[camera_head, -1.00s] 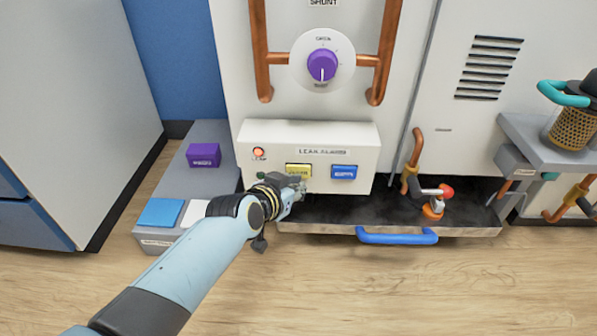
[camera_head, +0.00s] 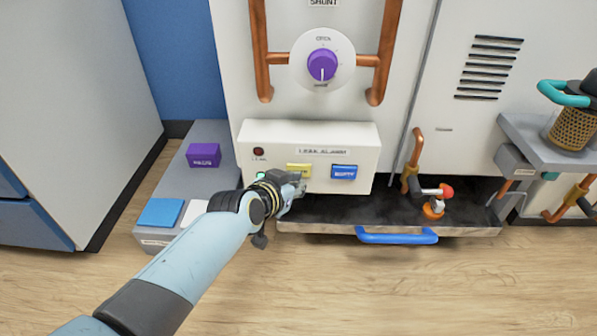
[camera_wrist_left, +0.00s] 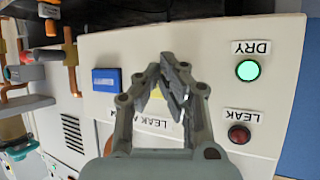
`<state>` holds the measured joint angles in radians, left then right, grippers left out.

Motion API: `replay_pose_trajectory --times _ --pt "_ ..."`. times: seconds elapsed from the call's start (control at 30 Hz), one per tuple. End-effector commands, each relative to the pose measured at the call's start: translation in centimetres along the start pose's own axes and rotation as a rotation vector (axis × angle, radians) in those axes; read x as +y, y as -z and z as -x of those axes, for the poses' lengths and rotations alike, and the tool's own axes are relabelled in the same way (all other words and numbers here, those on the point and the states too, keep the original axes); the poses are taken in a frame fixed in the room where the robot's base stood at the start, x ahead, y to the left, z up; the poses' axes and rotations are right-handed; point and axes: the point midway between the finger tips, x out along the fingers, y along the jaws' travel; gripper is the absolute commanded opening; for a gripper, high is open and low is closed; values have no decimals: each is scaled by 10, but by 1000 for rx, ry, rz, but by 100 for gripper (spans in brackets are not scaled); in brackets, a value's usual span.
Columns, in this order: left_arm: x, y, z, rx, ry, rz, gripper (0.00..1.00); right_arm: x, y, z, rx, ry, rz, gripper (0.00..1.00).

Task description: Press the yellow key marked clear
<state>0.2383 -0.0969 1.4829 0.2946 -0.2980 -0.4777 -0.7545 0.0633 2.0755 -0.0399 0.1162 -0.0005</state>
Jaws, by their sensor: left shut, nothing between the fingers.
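The yellow key (camera_head: 299,171) sits on the front of the white leak alarm panel (camera_head: 255,140), left of a blue key (camera_head: 344,172). My left gripper (camera_head: 300,182) is shut and empty, with its fingertips at the yellow key and hiding its lower part. In the left wrist view the shut fingers (camera_wrist_left: 172,82) cover most of the yellow key (camera_wrist_left: 158,122); whether they touch it I cannot tell. The leak lamp (camera_head: 258,152) is dark red and unlit. The dry lamp (camera_wrist_left: 248,70) glows green in the left wrist view. My right gripper is not in view.
A purple dial (camera_head: 322,65) and copper pipes (camera_head: 383,60) are above the panel. A dark tray with a blue handle (camera_head: 397,236) lies below, with a red-tipped valve (camera_head: 436,196) at its right. A grey ledge (camera_head: 219,138) holds purple, blue and white blocks at left.

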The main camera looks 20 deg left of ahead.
Motion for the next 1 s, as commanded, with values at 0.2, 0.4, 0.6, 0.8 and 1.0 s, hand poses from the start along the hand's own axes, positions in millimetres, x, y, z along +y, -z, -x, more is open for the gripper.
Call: replay_pose_trajectory --times 0.2,0.4,0.6,0.8,1.0 --pt "2 0 3 2 0 1 0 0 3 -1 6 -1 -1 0" --pt "6 -3 11 2 0 2 0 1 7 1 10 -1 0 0" --pt "8 -6 14 2 0 0 0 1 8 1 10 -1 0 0" --pt "8 -6 14 1 0 0 0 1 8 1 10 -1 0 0" --pt "15 -13 28 1 0 2 0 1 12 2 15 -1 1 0"
